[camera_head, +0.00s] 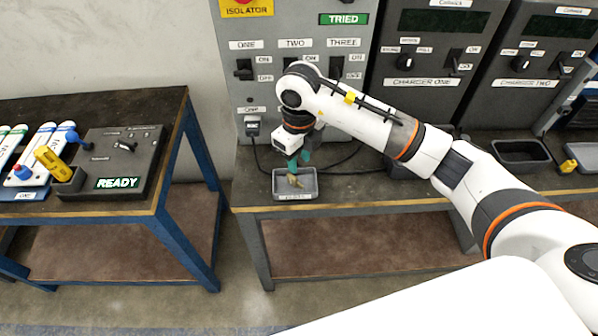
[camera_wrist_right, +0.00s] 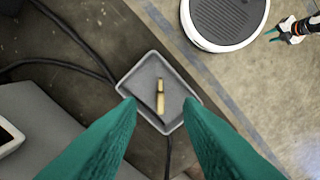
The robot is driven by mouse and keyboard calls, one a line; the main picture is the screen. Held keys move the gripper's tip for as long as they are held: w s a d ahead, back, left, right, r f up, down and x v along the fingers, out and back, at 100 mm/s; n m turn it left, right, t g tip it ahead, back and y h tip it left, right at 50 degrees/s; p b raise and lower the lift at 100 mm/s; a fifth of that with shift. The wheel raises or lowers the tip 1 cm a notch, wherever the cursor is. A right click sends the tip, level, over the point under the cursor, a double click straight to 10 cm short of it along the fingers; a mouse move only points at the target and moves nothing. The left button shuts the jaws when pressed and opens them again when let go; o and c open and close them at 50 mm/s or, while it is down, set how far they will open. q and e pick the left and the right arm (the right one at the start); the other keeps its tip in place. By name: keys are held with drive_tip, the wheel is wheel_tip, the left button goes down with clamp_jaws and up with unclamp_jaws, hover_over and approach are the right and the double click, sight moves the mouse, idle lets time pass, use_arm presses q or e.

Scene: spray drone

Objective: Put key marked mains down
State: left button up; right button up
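A small brass key (camera_wrist_right: 160,98) lies in a shallow grey tray (camera_wrist_right: 136,82) in the right wrist view; any marking on it is too small to read. In the head view the key (camera_head: 295,181) shows in the tray (camera_head: 309,187) near the front edge of the grey bench. My right gripper (camera_head: 300,161) points down just above the tray. In the right wrist view its teal fingers (camera_wrist_right: 160,112) are spread wide, with the key between and beyond them, untouched. My left gripper (camera_wrist_right: 272,36) shows small at the upper right of that view, fingers apart and empty, over the floor.
A grey switch panel (camera_head: 258,100) and charger one (camera_head: 425,70) stand behind the bench (camera_head: 360,192). Dark cables run beside the tray. A second tray (camera_head: 521,152) sits farther right. The left table (camera_head: 95,212) holds a box reading READY (camera_head: 120,160).

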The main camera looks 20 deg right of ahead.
drive_tip(key=shift+r, duration=1.65)
